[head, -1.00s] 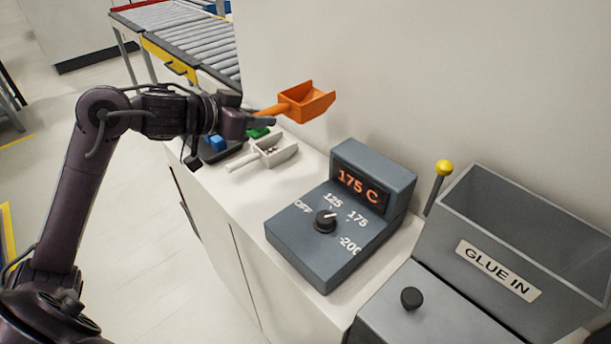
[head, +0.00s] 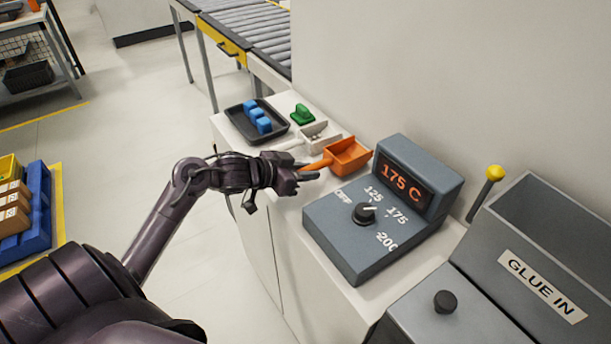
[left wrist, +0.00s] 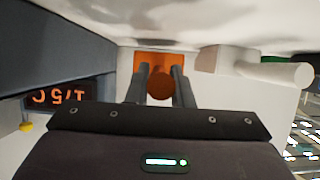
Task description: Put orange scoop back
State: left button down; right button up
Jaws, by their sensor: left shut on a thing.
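The orange scoop (head: 348,157) is low over the white counter, between the white scoop and the grey control box. I cannot tell if its bowl touches the counter. My left gripper (head: 308,172) is shut on its handle, with the bowl pointing away from the gripper. In the left wrist view the two fingers (left wrist: 160,85) are on either side of the round orange handle, and the orange scoop's bowl (left wrist: 147,62) shows behind them. My right gripper does not show.
The white scoop (head: 312,136) lies just beside the orange one. A black tray (head: 236,122) with blue blocks (head: 257,117) and a green object (head: 302,114) are farther back. The control box (head: 345,233) reading 175 C and the GLUE IN hopper (head: 541,285) stand to the right.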

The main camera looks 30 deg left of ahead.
pick_arm(q)
jog(key=shift+f, duration=0.85)
jog(key=shift+f, duration=0.15)
jog(key=c, duration=1.3)
grip_release()
jog(key=b+v, duration=0.1)
jog(key=v, duration=1.1)
